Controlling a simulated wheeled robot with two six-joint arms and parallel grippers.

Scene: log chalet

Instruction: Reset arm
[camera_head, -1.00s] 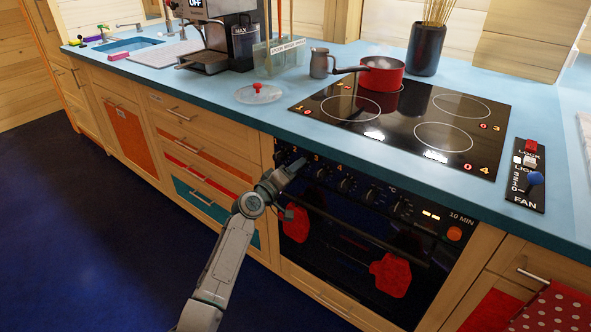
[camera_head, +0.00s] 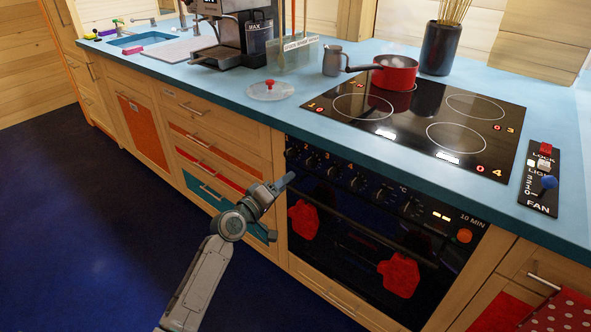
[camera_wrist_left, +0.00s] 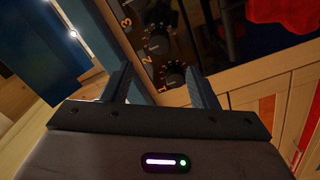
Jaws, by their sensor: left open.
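My left gripper (camera_head: 283,184) is open and empty in the head view, in front of the left edge of the oven (camera_head: 360,230), below the counter edge. In the left wrist view its two fingers (camera_wrist_left: 160,85) stand apart, with the oven's numbered knobs (camera_wrist_left: 165,60) beyond them. I cannot tell the exact gap to the panel, and I see nothing between the fingers. My left arm comes up from the bottom of the head view. My right gripper is not in view.
A red pot (camera_head: 396,74) sits on the black hob (camera_head: 430,118). A glass lid (camera_head: 270,90) lies on the blue counter (camera_head: 220,85). Red mitts (camera_head: 400,274) hang on the oven front. The dark blue floor (camera_head: 90,230) at left is clear.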

